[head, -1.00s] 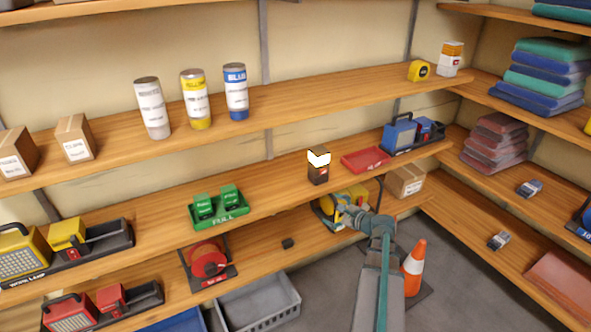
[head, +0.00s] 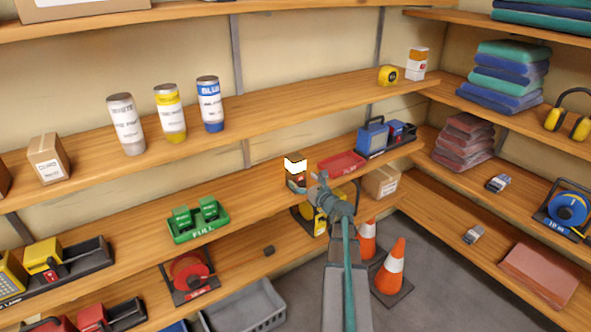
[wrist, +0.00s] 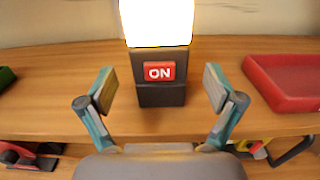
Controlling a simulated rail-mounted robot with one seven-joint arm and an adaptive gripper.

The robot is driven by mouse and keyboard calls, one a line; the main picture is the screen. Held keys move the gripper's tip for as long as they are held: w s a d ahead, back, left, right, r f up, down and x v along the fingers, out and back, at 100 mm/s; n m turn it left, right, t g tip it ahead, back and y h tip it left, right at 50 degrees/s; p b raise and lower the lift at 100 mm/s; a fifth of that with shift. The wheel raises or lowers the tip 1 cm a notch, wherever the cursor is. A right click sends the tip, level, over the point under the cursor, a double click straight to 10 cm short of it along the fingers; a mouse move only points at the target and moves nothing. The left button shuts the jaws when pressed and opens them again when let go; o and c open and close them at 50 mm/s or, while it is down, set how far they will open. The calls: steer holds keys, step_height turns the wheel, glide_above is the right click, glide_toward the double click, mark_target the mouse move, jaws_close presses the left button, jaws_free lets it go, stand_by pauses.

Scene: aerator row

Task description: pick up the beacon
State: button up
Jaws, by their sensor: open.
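The beacon (head: 295,173) stands upright on the middle shelf, with a glowing white top and a dark body. In the wrist view the beacon (wrist: 160,70) shows a red label reading "ON" and its lit top runs off the upper edge. My gripper (wrist: 160,88) is open in front of it, one finger to the left and one to the right of its body. The fingers look apart from the beacon; how far short of it they are is hard to tell. In the head view my gripper (head: 318,183) is just right of the beacon and partly overlaps it.
A red tray (head: 341,163) lies right of the beacon; it also shows in the wrist view (wrist: 285,82). A green tray (head: 198,231) with green items is to the left. Shelf space beside the beacon is clear. Orange cones (head: 393,268) stand on the floor.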

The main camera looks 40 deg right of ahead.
mark_target(296, 174)
steer(key=w+p, duration=0.1)
steer(key=w, duration=0.1)
steer(key=w+p, duration=0.1)
steer(key=w, duration=0.2)
steer(key=shift+d+f, duration=0.15)
steer(key=shift+d, duration=0.05)
steer(key=c, duration=1.6)
steer(key=shift+c, duration=0.7)
jaws_close()
